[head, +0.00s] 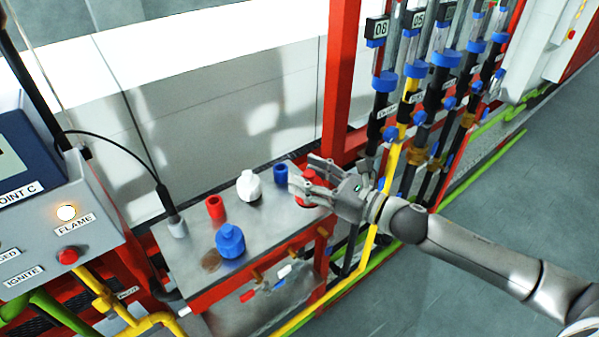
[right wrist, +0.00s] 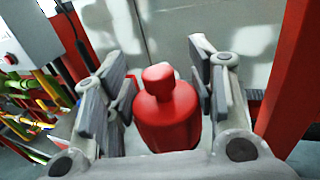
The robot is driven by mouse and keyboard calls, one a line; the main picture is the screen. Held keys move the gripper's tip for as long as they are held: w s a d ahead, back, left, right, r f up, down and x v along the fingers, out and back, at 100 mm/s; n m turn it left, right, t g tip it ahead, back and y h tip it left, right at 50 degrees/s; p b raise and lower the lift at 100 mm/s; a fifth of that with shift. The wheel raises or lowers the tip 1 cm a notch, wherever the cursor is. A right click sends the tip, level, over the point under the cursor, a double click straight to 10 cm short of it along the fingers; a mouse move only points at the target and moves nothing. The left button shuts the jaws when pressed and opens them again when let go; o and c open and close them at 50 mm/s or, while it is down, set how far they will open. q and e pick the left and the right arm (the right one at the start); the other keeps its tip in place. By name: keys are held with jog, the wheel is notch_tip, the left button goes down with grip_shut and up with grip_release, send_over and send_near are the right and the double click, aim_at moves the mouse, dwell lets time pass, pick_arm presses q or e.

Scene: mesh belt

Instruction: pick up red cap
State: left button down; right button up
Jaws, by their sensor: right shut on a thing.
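The red cap (right wrist: 168,118) is a stepped round piece with a narrower knob on top, and it sits between the two fingers of my right gripper (right wrist: 160,92) in the right wrist view. In the head view my right gripper (head: 305,178) reaches in from the right over the right end of the metal table (head: 200,262), shut on the red cap (head: 309,201). The fingers hide most of the cap there. I cannot tell whether the cap touches the table top. My left gripper is not in view.
A blue stepped piece (head: 230,243), a white one (head: 249,186), a red cylinder (head: 215,208) and a small blue cylinder (head: 281,173) stand on the table. A red post (head: 340,80) and piping stand close to my right gripper. A control box (head: 60,225) is at left.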

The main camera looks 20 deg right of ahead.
jog(key=s+d+r, duration=0.2)
jog(key=s+r, duration=0.2)
jog(key=s, duration=0.5)
jog(key=shift+s+r+b, duration=0.15)
jog(key=shift+r+b, duration=0.05)
jog(key=shift+b, duration=0.1)
